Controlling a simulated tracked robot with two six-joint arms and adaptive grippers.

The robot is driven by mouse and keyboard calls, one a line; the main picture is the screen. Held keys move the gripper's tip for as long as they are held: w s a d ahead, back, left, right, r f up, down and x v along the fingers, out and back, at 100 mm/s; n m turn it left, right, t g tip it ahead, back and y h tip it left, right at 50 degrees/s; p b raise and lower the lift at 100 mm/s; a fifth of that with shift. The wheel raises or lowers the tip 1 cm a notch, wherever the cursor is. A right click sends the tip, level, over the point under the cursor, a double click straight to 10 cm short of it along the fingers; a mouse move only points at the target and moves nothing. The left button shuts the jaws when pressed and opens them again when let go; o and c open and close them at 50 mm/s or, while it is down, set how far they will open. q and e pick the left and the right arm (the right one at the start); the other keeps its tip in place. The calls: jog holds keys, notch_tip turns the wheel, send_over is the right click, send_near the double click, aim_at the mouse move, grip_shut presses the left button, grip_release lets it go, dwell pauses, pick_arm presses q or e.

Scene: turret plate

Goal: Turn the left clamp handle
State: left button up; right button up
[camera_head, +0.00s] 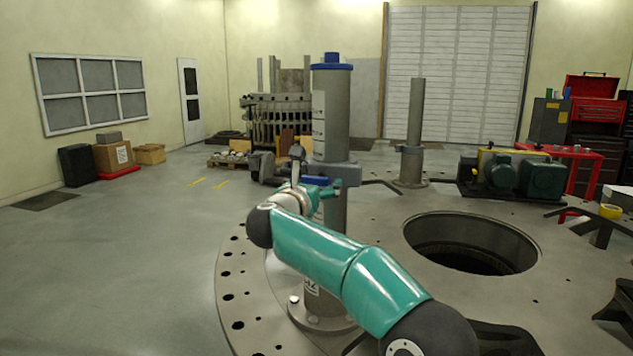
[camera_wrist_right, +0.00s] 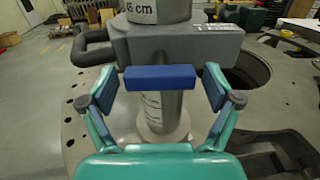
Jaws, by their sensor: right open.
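The grey post (camera_head: 336,100) with a blue cap stands upright on the plate, with a grey clamp (camera_head: 340,171) around it. In the wrist view the clamp (camera_wrist_right: 212,42) fills the top, with a dark bar handle (camera_wrist_right: 92,52) at its left. A blue block (camera_wrist_right: 160,77) shows in front of the clamp; its attachment is unclear. My right gripper (camera_head: 318,187) is at the clamp. In the wrist view its fingers (camera_wrist_right: 160,92) are open, one on each side of the blue block, with visible gaps. My left gripper is not in view.
A round hole (camera_head: 470,243) opens in the plate right of my right arm. A second post (camera_head: 415,115) stands behind it, with a green motor unit (camera_head: 510,175) to the right. The floor at left is mostly clear.

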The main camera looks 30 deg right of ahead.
jog(key=shift+c, duration=0.2)
jog(key=c, duration=1.1)
